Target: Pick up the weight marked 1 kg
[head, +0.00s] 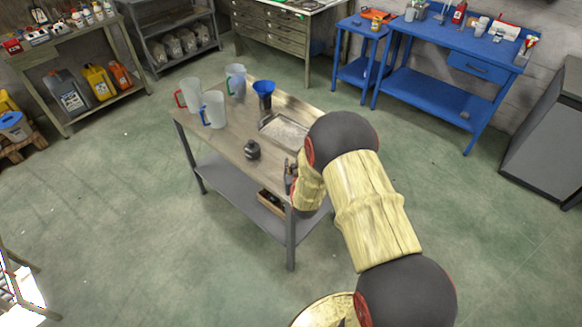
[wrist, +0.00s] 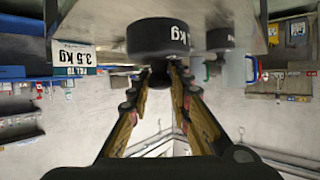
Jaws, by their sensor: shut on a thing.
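My gripper (wrist: 160,75) is shut on the narrow knob of a dark, round weight (wrist: 158,38) in the wrist view, where the scene appears upside down. Its pale label ends in "kg"; the figure before it is hard to read. I cannot tell whether its base touches the table. A second dark weight (wrist: 220,39) is beside it, apart from my fingers. In the head view one dark weight (head: 252,149) stands upright on the wooden table (head: 228,150). My gripper (head: 289,176) is at the table's near right edge, and my arm partly hides it.
Several clear jugs (head: 212,110) with coloured handles stand at the table's far left. A white card reading "3.5 kg" (wrist: 75,57) shows in the wrist view. The floor around the table is clear.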

